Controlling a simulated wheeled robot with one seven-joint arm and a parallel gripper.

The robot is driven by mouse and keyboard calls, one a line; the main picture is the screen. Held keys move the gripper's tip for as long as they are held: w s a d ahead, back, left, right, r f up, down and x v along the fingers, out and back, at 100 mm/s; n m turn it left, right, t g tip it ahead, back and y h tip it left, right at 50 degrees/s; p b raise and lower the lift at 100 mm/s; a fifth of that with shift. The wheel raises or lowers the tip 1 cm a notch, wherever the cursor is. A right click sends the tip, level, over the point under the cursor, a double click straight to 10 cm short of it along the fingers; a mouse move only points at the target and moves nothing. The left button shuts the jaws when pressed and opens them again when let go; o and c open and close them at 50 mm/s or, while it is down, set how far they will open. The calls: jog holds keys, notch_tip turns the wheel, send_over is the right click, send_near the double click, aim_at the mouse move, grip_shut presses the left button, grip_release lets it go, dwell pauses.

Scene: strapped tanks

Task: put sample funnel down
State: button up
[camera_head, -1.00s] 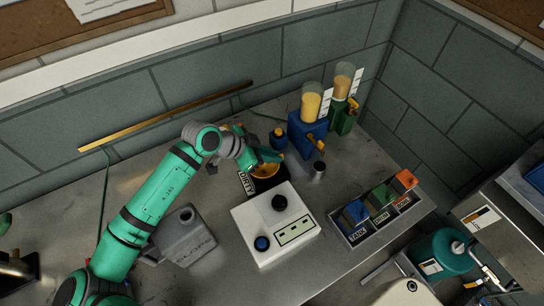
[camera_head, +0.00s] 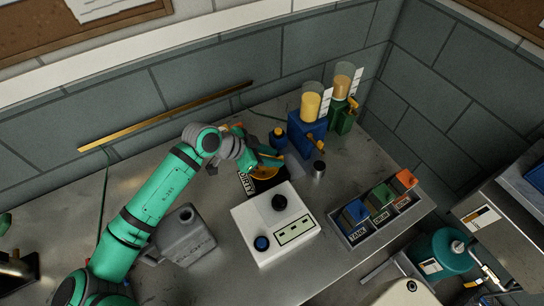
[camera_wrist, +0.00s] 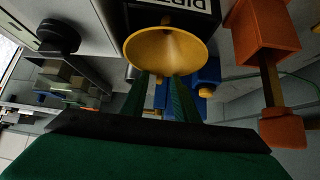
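The yellow sample funnel (camera_head: 264,172) sits over a black pad labelled DIRTY (camera_head: 247,184), behind the white box. In the wrist view the funnel (camera_wrist: 166,50) shows its wide mouth, with the DIRTY label (camera_wrist: 184,5) just beyond it. My gripper (camera_head: 270,161) is low over the pad, right at the funnel and covering part of it. In the wrist view my two green fingers (camera_wrist: 160,85) are apart, with a gap between them, and their tips reach the funnel's near rim. Whether a fingertip still touches the rim is hidden.
A white box (camera_head: 275,228) with a black knob stands in front of the pad. Blue (camera_head: 306,136) and green (camera_head: 342,118) dispensers stand behind right, and a small dark-topped cylinder (camera_head: 318,170) is close by. A grey jug (camera_head: 185,237) and a labelled bin tray (camera_head: 385,218) flank the box.

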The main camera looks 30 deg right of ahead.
jog(key=v, duration=1.2)
jog(key=shift+a+f, duration=0.1)
jog(key=shift+f, duration=0.05)
